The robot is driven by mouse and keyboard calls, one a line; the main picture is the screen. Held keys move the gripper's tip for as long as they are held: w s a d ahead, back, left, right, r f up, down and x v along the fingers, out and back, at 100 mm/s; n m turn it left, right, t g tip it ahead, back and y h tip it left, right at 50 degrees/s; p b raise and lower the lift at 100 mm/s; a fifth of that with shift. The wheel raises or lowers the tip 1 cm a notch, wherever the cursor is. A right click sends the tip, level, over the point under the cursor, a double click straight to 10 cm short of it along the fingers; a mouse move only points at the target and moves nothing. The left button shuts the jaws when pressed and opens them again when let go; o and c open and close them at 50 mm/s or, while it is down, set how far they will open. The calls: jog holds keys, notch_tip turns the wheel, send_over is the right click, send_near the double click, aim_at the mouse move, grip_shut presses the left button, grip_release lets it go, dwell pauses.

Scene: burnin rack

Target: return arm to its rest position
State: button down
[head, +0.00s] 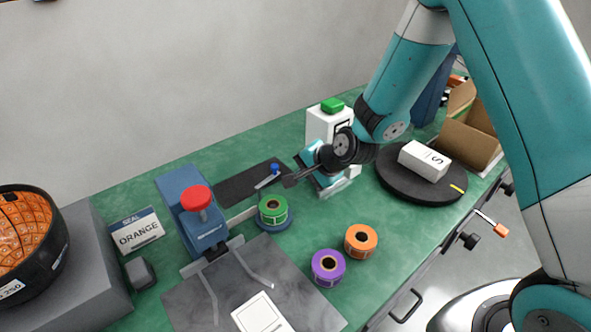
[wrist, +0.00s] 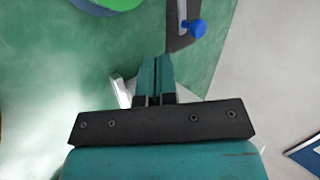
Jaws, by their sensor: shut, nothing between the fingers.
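My gripper (head: 289,181) is at the end of my teal arm, above the green bench (head: 199,167) near its middle. Its fingers are together and hold nothing. In the wrist view the closed fingertips (wrist: 157,62) point toward a dark strip with a blue knob (wrist: 196,28). In the head view that blue knob (head: 275,168) lies just beyond the fingertips, to their left. The gripper looks apart from the things around it, though its exact height is hard to tell.
A green roll (head: 273,209), purple roll (head: 328,267) and orange roll (head: 361,242) stand nearby. A red-knobbed blue press (head: 183,205) is left. A white box (head: 425,160) lies on a black turntable (head: 396,188) beside my arm. A white device with green top (head: 332,105) stands behind.

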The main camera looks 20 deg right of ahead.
jog(key=v, duration=1)
jog(key=s+a+r+n+g, duration=0.1)
jog(key=s+r+n+g, duration=0.1)
jog(key=s+r+n, duration=0.2)
jog(key=s+a+r+n+g, duration=0.2)
jog(key=s+r+n, duration=0.2)
jog(key=s+n, duration=0.4)
jog(key=s+a+r+n+g+h, duration=0.1)
jog(key=s+r+n, duration=0.3)
jog(key=s, duration=0.7)
jog(key=shift+a+r+n+g+b, duration=0.25)
jog(key=shift+a+n+g+b, duration=0.15)
jog(key=shift+a+n+g, duration=0.35)
